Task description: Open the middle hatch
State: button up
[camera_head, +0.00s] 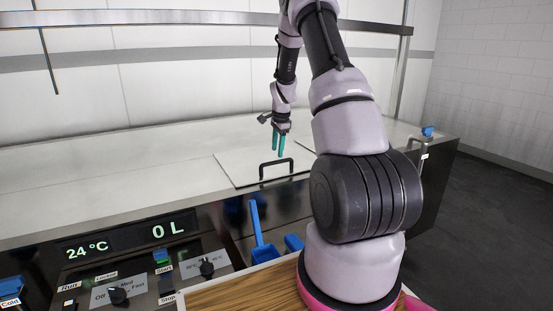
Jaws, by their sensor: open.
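The hatch (236,163) is a flat pale panel in the top of the cheese press, and it lies flush and closed. Its black bar handle (276,166) stands up near the front edge. My gripper (280,153) has teal fingers that point down, slightly apart. In the picture they show just above and behind the handle; I cannot tell whether they touch it. Nothing shows between the fingers. My arm hides the right part of the hatch.
A control panel (130,237) with knobs and a display is at the front left. A blue scoop (258,232) hangs on the front. A wooden board (240,290) lies nearest me. A blue-handled valve (427,132) is at the right end. The left worktop is clear.

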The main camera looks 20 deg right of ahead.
jog(key=shift+w+f, duration=0.25)
jog(key=shift+f, duration=0.9)
jog(key=shift+w+f, duration=0.2)
jog(key=shift+f, duration=0.95)
grip_shut()
